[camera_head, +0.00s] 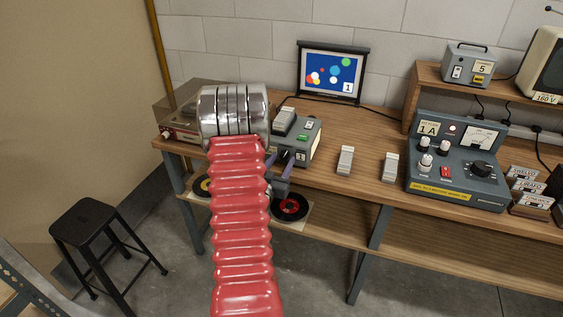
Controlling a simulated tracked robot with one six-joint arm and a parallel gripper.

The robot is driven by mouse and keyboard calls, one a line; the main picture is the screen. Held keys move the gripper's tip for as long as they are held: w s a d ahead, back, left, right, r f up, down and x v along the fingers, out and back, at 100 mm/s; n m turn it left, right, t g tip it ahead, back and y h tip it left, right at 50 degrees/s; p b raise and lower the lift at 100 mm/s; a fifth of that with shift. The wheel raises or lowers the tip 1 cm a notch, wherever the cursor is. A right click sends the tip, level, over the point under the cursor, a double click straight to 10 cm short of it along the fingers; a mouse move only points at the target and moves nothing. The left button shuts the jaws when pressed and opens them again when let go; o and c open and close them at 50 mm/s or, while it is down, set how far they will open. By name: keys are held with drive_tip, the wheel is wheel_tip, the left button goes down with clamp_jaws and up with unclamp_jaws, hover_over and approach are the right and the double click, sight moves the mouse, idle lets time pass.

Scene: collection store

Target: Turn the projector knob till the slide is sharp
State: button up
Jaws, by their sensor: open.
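The grey projector (302,144) stands on the wooden bench, partly hidden behind my red ribbed arm and its metal joint. A pale slide block (285,119) sits on its top. A dark knob (286,156) shows on its near face. My gripper (279,164) is open in front of that face, its purple-grey fingers near the knob; I cannot tell whether they touch it. The screen (332,75) at the back shows coloured circles on blue and a label 1; the circle edges look fairly distinct at this size.
Two pale blocks (345,160) stand right of the projector. A grey control console (458,163) with knobs is further right, by labelled slide boxes (526,181). A brown-topped device (180,112) is at left. Records (290,207) lie on the lower shelf. A black stool (88,222) stands on the floor.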

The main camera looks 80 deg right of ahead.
drive_tip(key=shift+d, duration=0.15)
drive_tip(key=c, duration=1)
drive_tip(key=shift+c, duration=0.2)
drive_tip(key=shift+m, duration=2)
drive_tip(key=o, duration=1)
